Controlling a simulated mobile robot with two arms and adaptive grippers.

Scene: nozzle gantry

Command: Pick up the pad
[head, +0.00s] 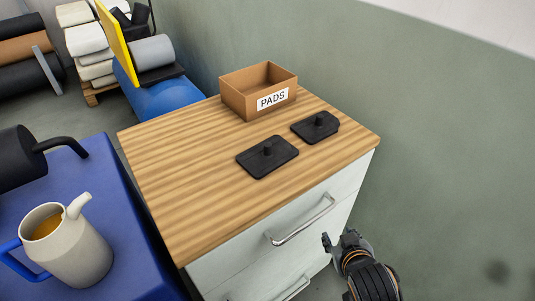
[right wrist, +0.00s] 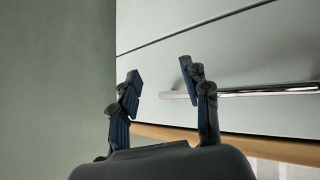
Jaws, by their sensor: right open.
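Two black pads with short knobs lie flat on the wooden top of a cabinet in the head view: a nearer pad (head: 262,162) and a farther pad (head: 322,127) to its right. An open brown box labelled PADS (head: 238,98) stands behind them. My right gripper (head: 340,240) is below the cabinet top, to the right of the drawer front, apart from both pads. In the right wrist view its two fingers (right wrist: 160,78) are spread with nothing between them. My left gripper is not in view.
The wooden top (head: 190,160) has free room left of the pads. A metal drawer handle (head: 302,222) is near my right gripper. A blue table (head: 110,215) at left holds a jug (head: 75,255). A green wall (head: 450,150) stands to the right.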

